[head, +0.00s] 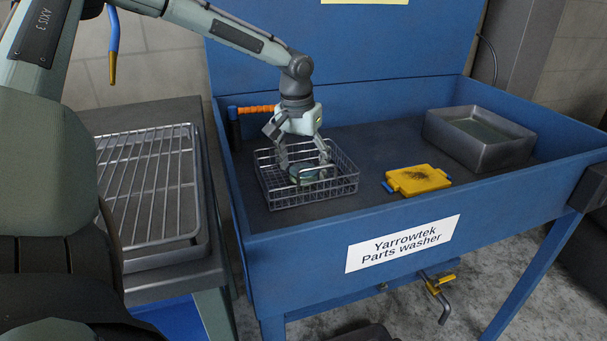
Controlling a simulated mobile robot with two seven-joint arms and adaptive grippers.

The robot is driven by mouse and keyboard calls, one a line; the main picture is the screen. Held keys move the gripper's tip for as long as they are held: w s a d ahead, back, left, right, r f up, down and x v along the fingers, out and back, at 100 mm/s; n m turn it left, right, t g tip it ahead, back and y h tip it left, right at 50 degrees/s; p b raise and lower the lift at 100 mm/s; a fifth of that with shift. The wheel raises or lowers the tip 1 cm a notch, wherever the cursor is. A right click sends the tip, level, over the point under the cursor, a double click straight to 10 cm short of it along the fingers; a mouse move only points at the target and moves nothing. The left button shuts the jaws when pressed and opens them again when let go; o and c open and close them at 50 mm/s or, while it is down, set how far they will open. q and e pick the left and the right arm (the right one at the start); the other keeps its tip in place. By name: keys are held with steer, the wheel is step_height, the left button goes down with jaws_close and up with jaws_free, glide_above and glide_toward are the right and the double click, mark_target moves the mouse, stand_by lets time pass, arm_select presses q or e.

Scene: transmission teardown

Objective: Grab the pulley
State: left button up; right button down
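The pulley (308,175) looks like a small round part with a dark greenish face and a paler rim. It lies low inside the wire basket (325,194), partly hidden by the basket's wires and my fingers. My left gripper (306,169) points down into the basket with its fingers spread on either side of the pulley. I cannot tell whether the fingers touch it. My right gripper is not in view.
The basket stands in the blue parts washer (300,240). A wire rack (152,190) lies on the left table.

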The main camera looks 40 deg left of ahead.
arm_select(q)
steer(key=c, duration=1.4)
steer(key=shift+r, duration=0.15)
